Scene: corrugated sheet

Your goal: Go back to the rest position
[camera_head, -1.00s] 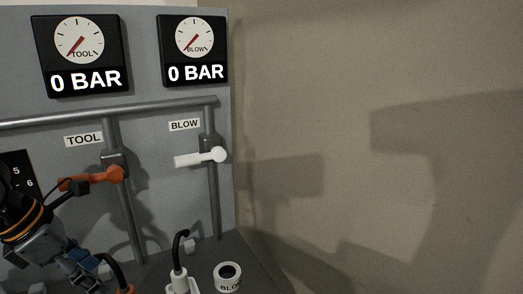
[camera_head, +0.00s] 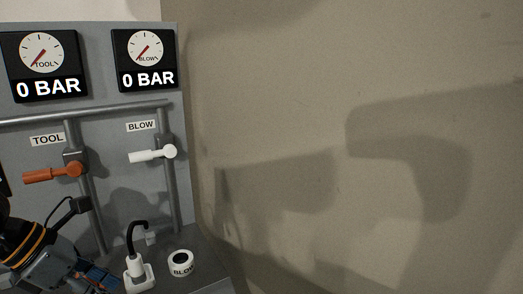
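My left gripper (camera_head: 92,279) is at the bottom left, below the orange TOOL valve handle (camera_head: 50,173) and apart from it. Its fingertips are low at the frame's edge, and I cannot tell whether it is open or shut. The orange handle points left, level across its pipe. The white BLOW valve handle (camera_head: 150,154) also points left. Both gauges, TOOL (camera_head: 41,52) and BLOW (camera_head: 146,48), read 0 BAR. My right gripper is not in view.
A white fitting with a black curved hose (camera_head: 138,271) and a white BLOW ring (camera_head: 181,263) stand on the grey bench (camera_head: 206,251). A grey horizontal pipe (camera_head: 100,113) crosses the panel. The bare wall (camera_head: 300,120) fills the right side.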

